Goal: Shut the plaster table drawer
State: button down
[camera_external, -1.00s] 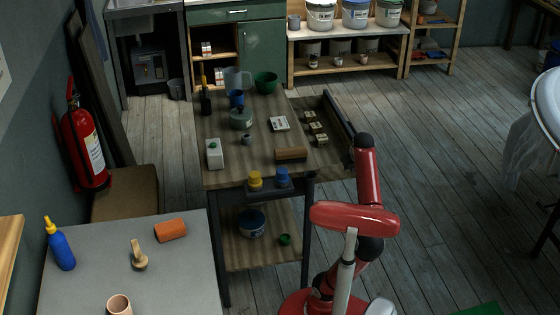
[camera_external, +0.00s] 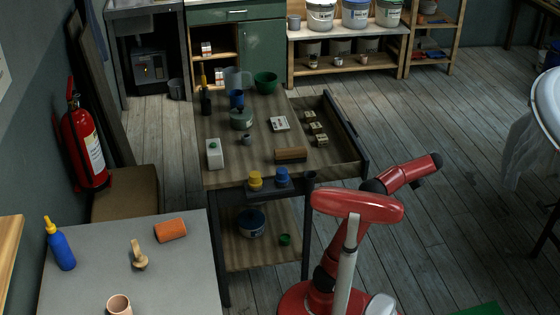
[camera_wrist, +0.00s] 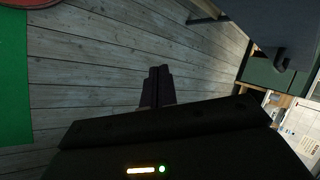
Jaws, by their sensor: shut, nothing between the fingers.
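The plaster table (camera_external: 262,135) has a brown wooden top. Its drawer (camera_external: 340,150) stands open on the right side, with a dark front panel (camera_external: 346,130) running along its outer edge. Several small light blocks (camera_external: 316,127) lie inside it. In the wrist view a dark slate panel with a dark handle, seemingly the drawer front (camera_wrist: 265,18), fills the upper right. My gripper (camera_wrist: 157,78) is shut and empty over the floor, left of that panel and apart from it. In the external view my red arm's end points right, in front of the drawer's near right corner; the fingers cannot be made out there.
A grey table (camera_external: 190,265) is at the front left. A green cabinet (camera_external: 262,50) stands behind. The floor right of the drawer is clear.

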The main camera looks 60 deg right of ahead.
aim_at(323, 172)
jog(key=w+d+r+n+t+p, duration=0.15)
jog(key=d+r+t, duration=0.25)
jog(key=t, duration=0.7)
jog(key=w+a, duration=0.2)
jog(key=w, duration=1)
jog(key=shift+w+a+n+y+b, duration=0.2)
jog(key=shift+w+n+y+b, duration=0.15)
jog(key=shift+w+n, duration=0.1)
jog(key=w+a+b, duration=0.4)
jog(key=w+a, duration=1.2)
jog(key=shift+w+a+f, duration=0.1)
jog(key=shift+w+a, duration=0.2)
jog(key=shift+a, duration=0.1)
jog(key=shift+w+a+b, duration=0.3)
jog(key=shift+w+a, duration=0.05)
jog(key=shift+a, duration=0.05)
